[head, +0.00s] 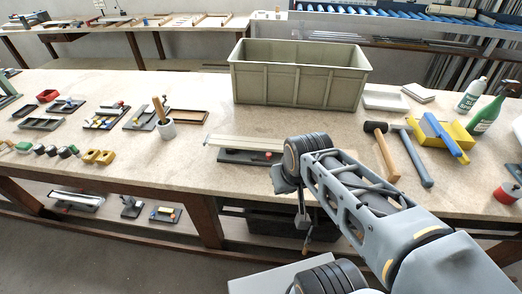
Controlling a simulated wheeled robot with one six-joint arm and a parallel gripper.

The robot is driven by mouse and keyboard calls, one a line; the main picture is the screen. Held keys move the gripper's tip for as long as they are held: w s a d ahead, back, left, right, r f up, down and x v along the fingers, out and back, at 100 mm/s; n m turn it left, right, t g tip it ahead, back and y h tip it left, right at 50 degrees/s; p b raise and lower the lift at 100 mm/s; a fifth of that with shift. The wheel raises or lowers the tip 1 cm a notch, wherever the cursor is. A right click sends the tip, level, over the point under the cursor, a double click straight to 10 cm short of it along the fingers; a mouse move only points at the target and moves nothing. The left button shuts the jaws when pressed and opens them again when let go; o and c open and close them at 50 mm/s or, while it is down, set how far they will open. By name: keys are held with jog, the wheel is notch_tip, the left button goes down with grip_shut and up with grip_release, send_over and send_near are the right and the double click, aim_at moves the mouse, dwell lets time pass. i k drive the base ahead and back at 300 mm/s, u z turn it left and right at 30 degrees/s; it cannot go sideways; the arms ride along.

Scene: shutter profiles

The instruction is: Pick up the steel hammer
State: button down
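A hammer with a grey metal head and a blue handle (420,158), which looks like the steel hammer, lies on the right part of the bench. Its handle points toward the front edge. Just left of it lies another hammer with a dark head and a wooden handle (387,154). My gripper (305,236) hangs below my wrist at the bench's front edge, left of both hammers and apart from them. It is small and partly hidden, so its finger opening is unclear.
A large grey-green bin (298,80) stands at the back. A pale profile on a dark fixture (246,157) lies beside my wrist. A yellow box with a blue tool (457,131) is close right of the blue handle. Bottles (487,115) stand farther right.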

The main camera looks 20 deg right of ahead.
aim_at(403, 129)
jog(key=z, duration=4.05)
jog(key=i, duration=1.25)
jog(key=u, duration=2.75)
